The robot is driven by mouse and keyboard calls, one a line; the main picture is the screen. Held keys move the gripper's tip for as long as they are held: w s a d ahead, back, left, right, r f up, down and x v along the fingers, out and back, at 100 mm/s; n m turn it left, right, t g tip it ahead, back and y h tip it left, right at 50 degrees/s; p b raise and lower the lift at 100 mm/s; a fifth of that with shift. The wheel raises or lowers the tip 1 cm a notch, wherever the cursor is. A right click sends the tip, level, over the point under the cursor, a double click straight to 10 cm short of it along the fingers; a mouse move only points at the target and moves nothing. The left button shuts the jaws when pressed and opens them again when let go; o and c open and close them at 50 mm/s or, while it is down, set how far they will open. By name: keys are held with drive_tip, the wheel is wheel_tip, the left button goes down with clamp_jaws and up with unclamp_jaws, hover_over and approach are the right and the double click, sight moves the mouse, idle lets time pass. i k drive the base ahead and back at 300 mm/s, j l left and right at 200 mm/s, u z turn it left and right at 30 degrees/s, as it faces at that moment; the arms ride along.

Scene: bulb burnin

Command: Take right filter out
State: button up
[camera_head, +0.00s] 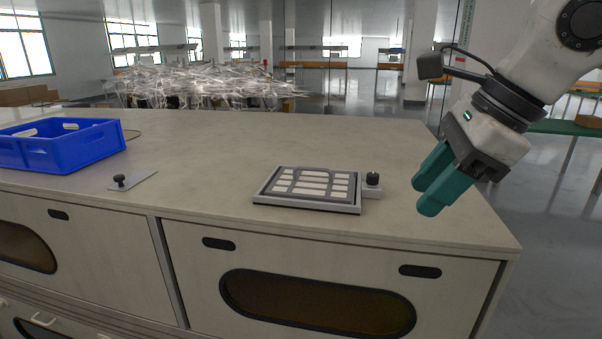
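A flat dark-framed panel with several pale rectangular openings, which looks like the right filter (309,184), lies in a shallow light-grey tray (300,206) on the counter. A small block with a black knob (372,179) stands at the tray's right side. My gripper (421,196), with teal fingers, hangs over the right part of the counter, to the right of the filter and apart from it. Its fingers point down and left. They overlap in this view, so any gap between them is unclear. I see nothing held at the fingertips.
A thin plate with a black knob (120,181) lies further left, near a blue crate (60,146). A tangle of pale strands (205,82) shows behind the counter.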

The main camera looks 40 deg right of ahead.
sight(309, 183)
drive_tip(key=i+l, duration=0.2)
drive_tip(key=i, duration=0.3)
drive_tip(key=i+l, duration=0.25)
drive_tip(key=i, duration=0.2)
